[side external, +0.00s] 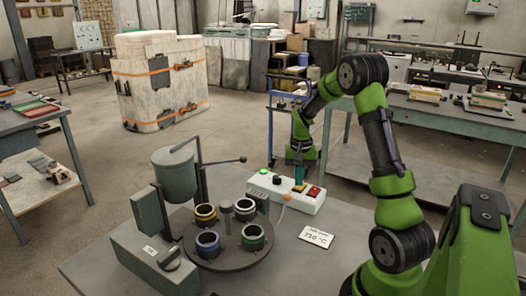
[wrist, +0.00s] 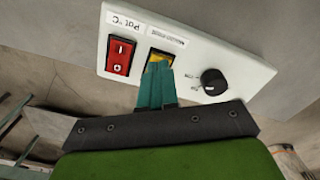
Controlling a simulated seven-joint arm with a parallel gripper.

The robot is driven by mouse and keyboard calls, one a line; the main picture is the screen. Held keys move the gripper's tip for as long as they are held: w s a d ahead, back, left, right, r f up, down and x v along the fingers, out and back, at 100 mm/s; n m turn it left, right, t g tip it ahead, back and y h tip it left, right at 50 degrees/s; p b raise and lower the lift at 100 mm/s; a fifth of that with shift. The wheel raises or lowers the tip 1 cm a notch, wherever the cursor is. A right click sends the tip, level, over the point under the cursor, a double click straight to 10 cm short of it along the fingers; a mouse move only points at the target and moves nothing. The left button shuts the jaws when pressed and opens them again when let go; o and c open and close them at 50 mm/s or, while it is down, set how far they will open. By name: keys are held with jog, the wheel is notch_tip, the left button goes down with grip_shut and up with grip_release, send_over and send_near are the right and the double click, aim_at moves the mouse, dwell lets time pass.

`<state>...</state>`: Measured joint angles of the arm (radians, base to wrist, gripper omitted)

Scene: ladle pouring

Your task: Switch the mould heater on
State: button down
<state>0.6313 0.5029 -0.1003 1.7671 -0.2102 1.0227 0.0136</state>
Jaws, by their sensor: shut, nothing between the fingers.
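The white control box (side external: 285,196) stands at the back edge of the grey table, and its panel (wrist: 228,62) fills the top of the wrist view. An amber rocker switch (wrist: 158,56) sits mid-panel under a small label that is hard to read. My gripper (wrist: 157,72) is shut and empty, its teal fingertips over the amber switch and hiding part of it. I cannot tell whether they touch it. In the side view my gripper (side external: 299,184) points down at the box.
A red rocker switch (wrist: 120,56) and a black knob (wrist: 213,82) flank the amber switch. A green lamp (side external: 263,172) glows at the box's left end. A turntable (side external: 228,252) with several moulds and a grey pot (side external: 174,170) stand to the left. A temperature card (side external: 316,237) lies in front.

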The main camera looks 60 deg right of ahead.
jog(key=shift+f, duration=0.75)
jog(key=shift+r, duration=3.55)
jog(key=shift+f, duration=0.1)
jog(key=shift+s+a+f, duration=0.25)
jog(key=shift+a+f, duration=0.05)
jog(key=shift+a, duration=0.15)
jog(key=a+r, duration=0.1)
jog(key=a, duration=0.2)
jog(key=a+r+n+t, duration=0.1)
jog(key=a+r, duration=0.1)
jog(key=a, duration=0.1)
jog(key=a+r+t, duration=0.1)
jog(key=a+r, duration=0.1)
jog(key=a, duration=0.2)
jog(key=shift+n, duration=0.4)
jog(key=s+a+r+n+t+y, duration=0.1)
jog(key=s+a+r+n+t, duration=0.1)
jog(key=a, duration=0.8)
jog(key=s+a+r+n+t+y, duration=0.1)
jog(key=s+a+r+n+t, duration=0.2)
jog(key=s+a+r, duration=0.3)
jog(key=a+n, duration=0.1)
jog(key=a, duration=0.3)
jog(key=shift+s+a, duration=0.15)
jog(key=shift+s, duration=0.1)
